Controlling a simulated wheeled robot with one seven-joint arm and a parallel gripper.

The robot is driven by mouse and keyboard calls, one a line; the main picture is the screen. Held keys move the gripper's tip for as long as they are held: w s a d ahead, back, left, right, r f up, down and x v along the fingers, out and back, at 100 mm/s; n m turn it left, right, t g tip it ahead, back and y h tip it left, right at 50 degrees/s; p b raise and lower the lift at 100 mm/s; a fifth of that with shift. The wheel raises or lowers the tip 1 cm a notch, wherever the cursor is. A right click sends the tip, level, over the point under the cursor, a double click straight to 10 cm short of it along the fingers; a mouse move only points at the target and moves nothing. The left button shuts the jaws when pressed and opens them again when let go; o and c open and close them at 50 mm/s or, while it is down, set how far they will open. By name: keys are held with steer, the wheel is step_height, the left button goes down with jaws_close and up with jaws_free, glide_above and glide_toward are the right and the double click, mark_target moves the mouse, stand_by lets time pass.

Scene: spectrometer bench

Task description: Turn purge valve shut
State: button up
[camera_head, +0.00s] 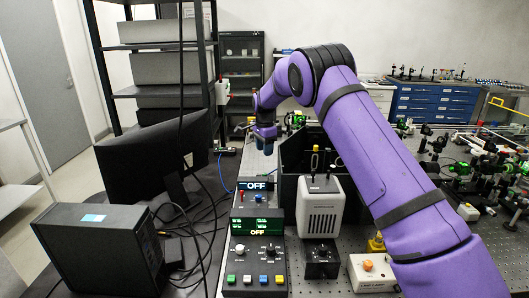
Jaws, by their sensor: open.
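My purple arm reaches over the bench from the right to its far left part. My gripper (264,136) is small in the head view, at the far end of the bench, with its jaws open. A small pale fitting (245,125) shows just left of the gripper. I cannot tell whether it is the purge valve, or whether the gripper touches it. A white and red device (222,91) is by the rack post, above and left of the gripper. A blue hose (224,174) curves down near the bench's left edge. The valve's handle position cannot be made out.
Control boxes with lit OFF displays (257,230), a grey-white instrument (320,207) and a black open enclosure (300,150) stand below the arm. A monitor (150,155) and computer (100,250) are at left. Optics (470,165) crowd the right.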

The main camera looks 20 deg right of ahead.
step_height(320, 180, down, 11)
steer(key=n, duration=0.6)
stand_by(0.4)
